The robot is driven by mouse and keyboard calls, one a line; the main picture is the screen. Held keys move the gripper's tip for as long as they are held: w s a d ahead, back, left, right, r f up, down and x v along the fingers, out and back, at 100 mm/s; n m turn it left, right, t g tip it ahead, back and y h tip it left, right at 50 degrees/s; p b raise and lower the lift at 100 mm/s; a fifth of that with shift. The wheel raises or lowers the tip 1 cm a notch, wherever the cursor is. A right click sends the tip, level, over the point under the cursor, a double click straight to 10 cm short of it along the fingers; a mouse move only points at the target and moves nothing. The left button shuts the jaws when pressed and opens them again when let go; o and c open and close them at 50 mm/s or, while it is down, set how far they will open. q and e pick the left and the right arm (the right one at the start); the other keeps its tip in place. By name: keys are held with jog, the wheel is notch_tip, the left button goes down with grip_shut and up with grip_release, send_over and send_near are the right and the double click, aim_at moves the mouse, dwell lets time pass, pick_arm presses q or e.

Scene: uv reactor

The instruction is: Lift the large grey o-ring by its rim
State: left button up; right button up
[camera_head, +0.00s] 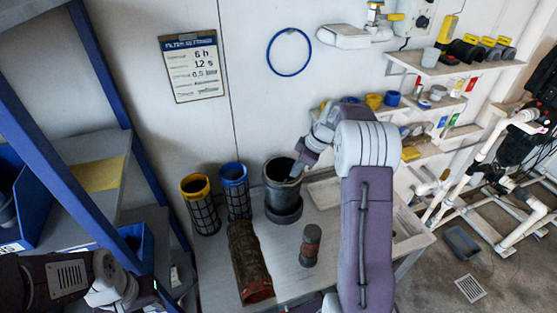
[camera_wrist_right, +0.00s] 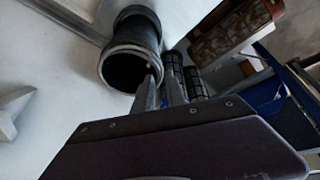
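A dark grey cylindrical housing (camera_head: 283,197) stands upright on the bench. A lighter grey ring runs around its mouth, seen in the right wrist view (camera_wrist_right: 103,66); I take it for the large grey o-ring. My right gripper (camera_head: 297,172) reaches down to the right side of this mouth. In the right wrist view its fingers (camera_wrist_right: 160,86) are apart, one tip at the inside of the mouth and the other outside the rim. Contact with the ring cannot be told. My left gripper (camera_head: 145,290) is low at the left, its fingers not clear.
A yellow-topped mesh filter (camera_head: 201,207) and a blue-topped one (camera_head: 236,195) stand left of the housing. A brown dirty cylinder (camera_head: 246,259) and a small dark cylinder (camera_head: 310,245) are in front. A blue ring (camera_head: 270,58) hangs on the wall.

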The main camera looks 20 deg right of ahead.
aim_at(284, 186)
jog(key=p+x, duration=0.4)
jog(key=x, duration=0.5)
jog(key=shift+w+f, duration=0.15)
jog(key=shift+f, duration=0.05)
jog(key=shift+a, duration=0.1)
grip_shut()
